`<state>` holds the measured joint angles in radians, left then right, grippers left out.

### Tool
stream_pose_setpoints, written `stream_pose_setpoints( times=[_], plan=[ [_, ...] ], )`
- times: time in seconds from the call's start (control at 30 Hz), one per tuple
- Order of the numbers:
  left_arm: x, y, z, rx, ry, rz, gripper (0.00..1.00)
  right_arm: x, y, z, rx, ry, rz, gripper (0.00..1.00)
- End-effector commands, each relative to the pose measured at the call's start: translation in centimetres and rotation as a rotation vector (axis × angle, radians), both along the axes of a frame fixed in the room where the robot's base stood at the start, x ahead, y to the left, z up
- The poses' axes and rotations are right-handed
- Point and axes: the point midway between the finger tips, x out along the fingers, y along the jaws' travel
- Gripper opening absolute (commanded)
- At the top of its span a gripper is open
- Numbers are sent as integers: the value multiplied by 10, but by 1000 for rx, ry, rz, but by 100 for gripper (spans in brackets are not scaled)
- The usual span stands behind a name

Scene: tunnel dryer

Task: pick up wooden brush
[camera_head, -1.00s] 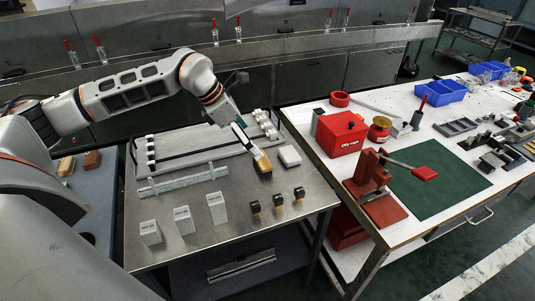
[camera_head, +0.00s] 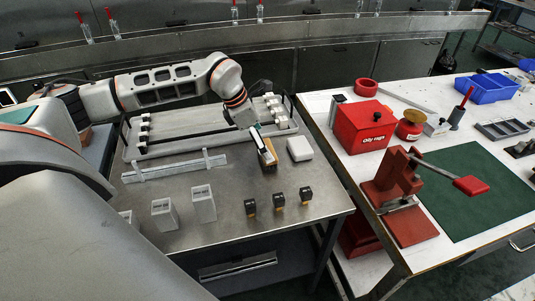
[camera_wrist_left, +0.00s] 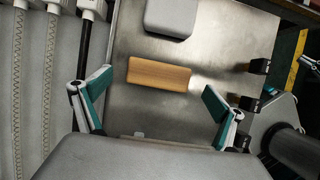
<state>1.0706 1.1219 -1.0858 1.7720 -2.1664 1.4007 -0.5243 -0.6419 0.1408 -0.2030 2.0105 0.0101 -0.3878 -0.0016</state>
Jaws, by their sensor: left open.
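The wooden brush (camera_wrist_left: 159,74) shows in the left wrist view as a light-brown wooden block lying on the metal table, and bristles cannot be made out. In the head view the brush (camera_head: 269,163) is partly hidden by my left gripper (camera_head: 264,147), which comes down over it from above. In the left wrist view my left gripper (camera_wrist_left: 157,81) is open, with one teal-padded finger to each side of the brush and visible gaps between. The fingers do not touch it.
A pale rounded block (camera_head: 300,148) lies close beside the brush. Several small black-and-tan pieces (camera_head: 279,200) stand nearer the table's front edge. Light-grey upright blocks (camera_head: 203,204) and a metal rail (camera_head: 174,166) are to the left. A red oily-rags box (camera_head: 362,127) stands on the right-hand bench.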

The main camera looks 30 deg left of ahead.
Motion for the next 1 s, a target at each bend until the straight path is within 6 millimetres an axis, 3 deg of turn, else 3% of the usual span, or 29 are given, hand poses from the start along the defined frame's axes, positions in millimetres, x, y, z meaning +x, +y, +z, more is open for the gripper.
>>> stream_pose_setpoints(
  times=[0.23,0.5,0.67,0.7,1.0],
  plan=[
    [9,-8,-36,-2,4,-2,96,4,-1,-3,-4,-6,1,0],
    [11,-8,-40,0,1,0,96,12,-3,3,-7,-21,-1,0],
    [11,-8,-40,-1,2,-1,57,11,-3,2,-7,-19,-2,0],
    [11,-8,-40,-1,2,-1,53,10,-3,2,-8,-18,-2,0],
    [11,-8,-39,-1,2,-1,53,3,-3,-2,-7,-6,-2,0]
  ],
)
